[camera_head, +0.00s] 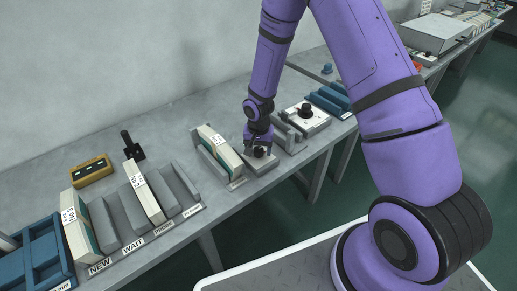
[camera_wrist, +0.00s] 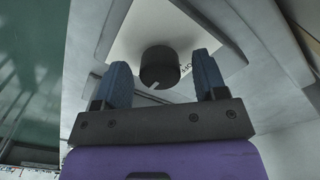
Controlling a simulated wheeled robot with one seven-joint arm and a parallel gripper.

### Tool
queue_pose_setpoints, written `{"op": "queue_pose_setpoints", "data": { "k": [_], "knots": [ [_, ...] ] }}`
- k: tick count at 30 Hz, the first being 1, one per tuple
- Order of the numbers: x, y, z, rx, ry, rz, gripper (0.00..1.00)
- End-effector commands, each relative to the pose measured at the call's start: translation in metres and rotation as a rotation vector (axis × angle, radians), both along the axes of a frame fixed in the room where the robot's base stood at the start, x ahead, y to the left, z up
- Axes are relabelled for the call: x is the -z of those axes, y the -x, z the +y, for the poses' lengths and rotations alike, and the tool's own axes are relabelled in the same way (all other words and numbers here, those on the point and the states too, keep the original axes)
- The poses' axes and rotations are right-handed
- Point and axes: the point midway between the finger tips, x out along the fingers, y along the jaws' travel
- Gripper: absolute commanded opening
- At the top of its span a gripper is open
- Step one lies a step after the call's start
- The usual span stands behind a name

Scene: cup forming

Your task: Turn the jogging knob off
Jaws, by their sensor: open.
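A round black knob (camera_wrist: 159,66) with a white pointer line stands on a white plate (camera_wrist: 135,33) in the wrist view. In the head view my gripper (camera_head: 259,148) reaches down over a low grey box (camera_head: 262,165) with a dark knob (camera_head: 259,154), mostly hidden by the gripper. I cannot tell whether the fingers touch anything.
A white-topped box with another black knob (camera_head: 305,110) stands to the right. A rack with a cream block (camera_head: 220,148) stands close on the left. Further left are labelled slots with blocks (camera_head: 146,192), a black joystick (camera_head: 132,147) and a yellow box (camera_head: 91,171).

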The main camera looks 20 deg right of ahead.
Motion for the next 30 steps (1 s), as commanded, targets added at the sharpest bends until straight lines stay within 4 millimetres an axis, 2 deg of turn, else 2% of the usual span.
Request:
{"op": "queue_pose_setpoints", "data": {
  "k": [5,8,12,22,30],
  "knots": [
    [-0.0001,-0.0001,0.0,0.0,0.0,0.0,0.65],
    [-0.0002,0.0,0.0001,0.0,0.0,0.0,0.47],
    [-0.0003,-0.0001,0.0002,0.0,0.0,0.0,0.16],
    [-0.0004,0.0001,0.0003,-0.035,0.0,0.0,0.16],
    [-0.0004,0.0002,0.0005,-0.192,-0.001,0.001,0.16]
  ]
}}
